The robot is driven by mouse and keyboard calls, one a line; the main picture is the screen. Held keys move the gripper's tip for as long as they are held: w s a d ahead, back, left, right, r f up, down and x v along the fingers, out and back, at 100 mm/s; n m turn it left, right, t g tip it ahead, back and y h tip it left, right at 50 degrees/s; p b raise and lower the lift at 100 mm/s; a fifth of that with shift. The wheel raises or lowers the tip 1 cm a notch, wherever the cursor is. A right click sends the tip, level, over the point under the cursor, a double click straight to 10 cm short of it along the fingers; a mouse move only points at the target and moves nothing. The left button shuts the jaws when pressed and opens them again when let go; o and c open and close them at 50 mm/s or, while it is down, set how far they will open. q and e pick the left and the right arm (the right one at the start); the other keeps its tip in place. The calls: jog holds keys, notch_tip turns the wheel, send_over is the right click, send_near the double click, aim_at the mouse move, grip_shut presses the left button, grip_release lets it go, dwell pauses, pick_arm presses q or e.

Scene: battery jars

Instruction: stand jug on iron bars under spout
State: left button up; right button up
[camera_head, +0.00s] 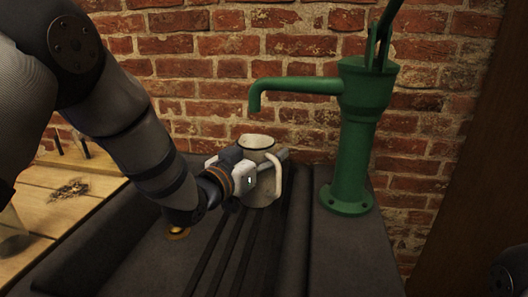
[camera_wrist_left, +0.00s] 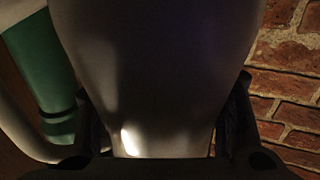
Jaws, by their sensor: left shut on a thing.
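The cream jug (camera_head: 257,147) with a dark rim is upright in the head view, its handle towards the right front. It is below the mouth of the green pump's spout (camera_head: 255,104), with a gap between. Its base is over the dark iron bars (camera_head: 238,243) of the sink; I cannot tell whether it rests on them. My left gripper (camera_wrist_left: 165,128) is shut on the jug's body, one finger on each side. In the left wrist view the jug's pale wall (camera_wrist_left: 160,70) fills the middle.
The green pump (camera_head: 352,150) stands on the stone ledge right of the bars, before a brick wall (camera_head: 215,60). A brass ring (camera_head: 177,233) lies in the basin floor. A wooden bench (camera_head: 45,215) with small metal bits (camera_head: 70,188) is at the left.

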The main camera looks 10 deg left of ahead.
pick_arm(q)
jog(key=o, duration=1.5)
jog(key=shift+f, duration=0.1)
jog(key=shift+s+a+r, duration=0.1)
jog(key=shift+s+r, duration=0.1)
jog(key=p+v, duration=0.1)
jog(key=v, duration=1)
jog(key=shift+s, duration=0.3)
pick_arm(e)
jog(key=shift+w+r+t, duration=0.4)
jog(key=shift+w+r, duration=0.5)
pick_arm(q)
jog(key=shift+a+f, duration=0.1)
jog(key=shift+f, duration=0.05)
